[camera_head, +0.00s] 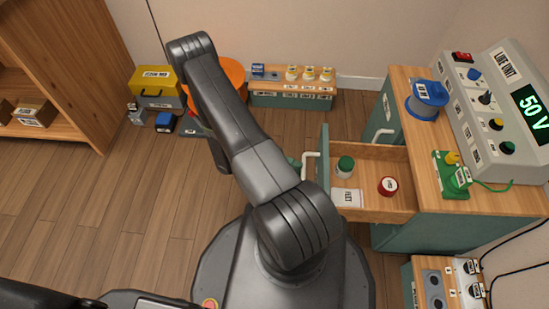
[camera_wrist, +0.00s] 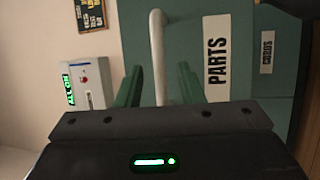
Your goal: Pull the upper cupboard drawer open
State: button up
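The upper cupboard drawer (camera_head: 375,170) stands pulled out from the teal cupboard (camera_head: 405,236), its inside showing from above. In the wrist view its teal front bears a PARTS label (camera_wrist: 217,50) and a pale bar handle (camera_wrist: 158,45). The handle also shows in the head view (camera_head: 307,160). My gripper (camera_wrist: 160,88) has its two green fingers on either side of the handle, with a visible gap to each. It is open around the bar. In the head view my arm hides most of the gripper.
In the drawer are a green-lidded jar (camera_head: 345,165), a red-lidded round item (camera_head: 388,186) and a white packet (camera_head: 347,197). A blue spool (camera_head: 427,98) and a LINE UNIT box (camera_head: 497,100) stand on the cupboard top.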

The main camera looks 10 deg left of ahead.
aim_at(305, 171)
jog(key=p+v, duration=0.1)
jog(key=v, duration=0.9)
jog(key=shift+a, duration=0.25)
jog(key=shift+d, duration=0.15)
jog(key=b+x, duration=0.1)
jog(key=x, duration=1.3)
jog(key=shift+b, duration=0.4)
